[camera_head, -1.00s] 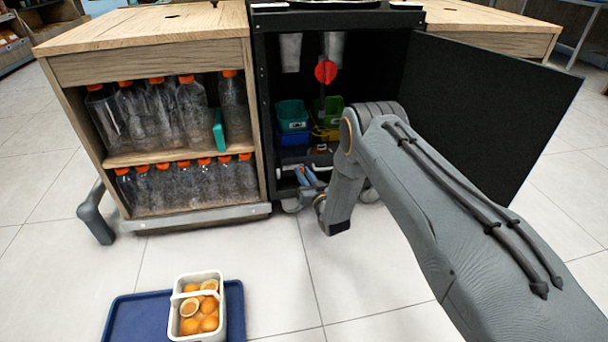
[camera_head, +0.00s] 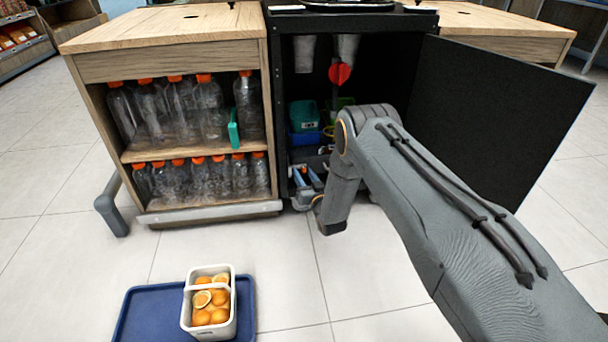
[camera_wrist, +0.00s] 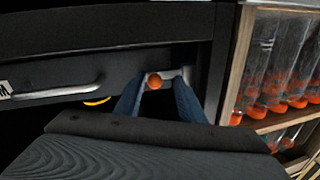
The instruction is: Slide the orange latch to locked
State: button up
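The orange latch knob (camera_wrist: 154,81) is small and round, on a short silver plate in a dark panel in the wrist view. My gripper (camera_wrist: 158,90) has two blue fingers, spread apart, one to each side of the knob. The knob shows between their tips, with gaps on both sides; whether the fingers reach level with it I cannot tell. In the head view my gripper (camera_head: 308,178) is low in front of the open black cabinet (camera_head: 277,120), partly behind my arm. The latch cannot be made out there.
A silver bar handle (camera_wrist: 55,90) is left of the latch. The black door (camera_head: 490,120) stands open at right. A wooden shelf (camera_head: 165,155) of orange-capped bottles adjoins the cabinet at left. A blue tray (camera_head: 150,315) with a white basket (camera_head: 190,300) of oranges lies on the floor.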

jog(key=shift+d, duration=0.2)
jog(key=shift+s+d, duration=0.1)
jog(key=shift+s, duration=0.1)
jog(key=p+v, duration=0.3)
jog(key=v, duration=0.4)
jog(key=shift+p, duration=0.3)
jog(key=shift+s, duration=0.1)
